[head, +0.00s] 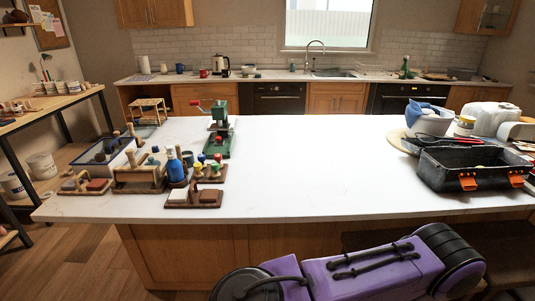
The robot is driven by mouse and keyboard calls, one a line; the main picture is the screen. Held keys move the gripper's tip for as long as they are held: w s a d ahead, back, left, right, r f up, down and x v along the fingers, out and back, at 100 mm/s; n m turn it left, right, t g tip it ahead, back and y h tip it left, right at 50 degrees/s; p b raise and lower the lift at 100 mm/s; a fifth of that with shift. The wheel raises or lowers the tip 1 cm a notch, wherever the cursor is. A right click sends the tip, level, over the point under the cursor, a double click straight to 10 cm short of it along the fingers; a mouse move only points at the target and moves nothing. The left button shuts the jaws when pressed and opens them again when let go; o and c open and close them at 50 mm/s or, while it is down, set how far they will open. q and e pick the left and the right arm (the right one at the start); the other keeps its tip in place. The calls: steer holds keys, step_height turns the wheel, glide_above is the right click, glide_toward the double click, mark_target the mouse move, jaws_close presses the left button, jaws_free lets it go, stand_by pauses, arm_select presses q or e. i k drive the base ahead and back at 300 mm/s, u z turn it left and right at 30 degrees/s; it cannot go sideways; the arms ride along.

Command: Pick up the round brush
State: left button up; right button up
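I cannot pick out the round brush for sure. Several small wooden-handled pottery tools stand and lie in a cluster at the left end of the white island counter (300,180), too small to tell apart. In this cluster are a wooden tool holder (138,184) with upright handles, a grey tray (104,157) with tools in it, and a low wooden rack (194,199) in front. Neither of my grippers shows in the head view.
A blue bottle (176,170) and a green press (219,138) stand by the tools. The counter's middle is clear. A side table (50,104) stands at the left.

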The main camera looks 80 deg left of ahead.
mark_target(177, 146)
steer(key=z, duration=0.25)
steer(key=k, duration=2.25)
steer(key=u, duration=1.8)
